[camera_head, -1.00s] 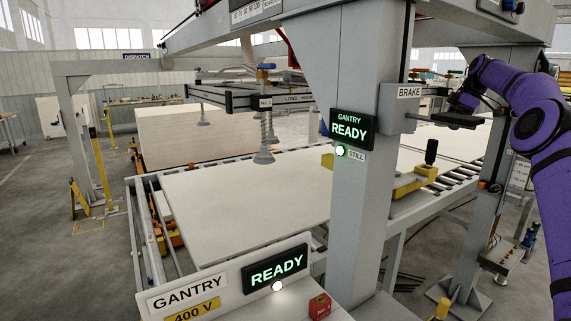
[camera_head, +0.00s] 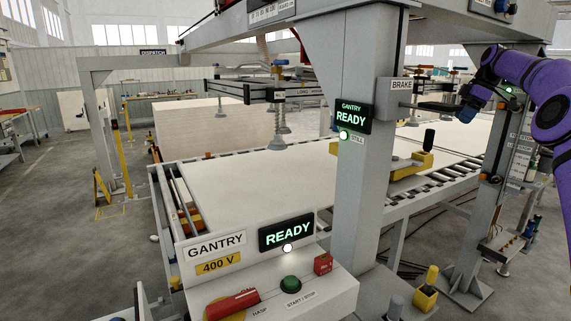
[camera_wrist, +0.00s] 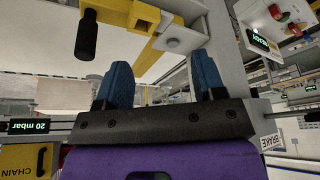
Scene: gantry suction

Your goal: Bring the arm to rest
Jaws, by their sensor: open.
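My purple arm (camera_head: 525,75) reaches in from the right in the head view. My gripper (camera_wrist: 160,78) shows in the wrist view with two blue fingers spread apart and nothing held between them. In the head view its dark end is by the outer end of the dark lever (camera_head: 436,106) beside the BRAKE box (camera_head: 398,100). I cannot tell whether they touch.
The grey gantry post (camera_head: 365,200) stands close in front of me. A control console (camera_head: 270,300) with a second READY sign is at the lower front. A pale board (camera_head: 250,190) lies on the roller table. Open floor (camera_head: 70,220) is at the left.

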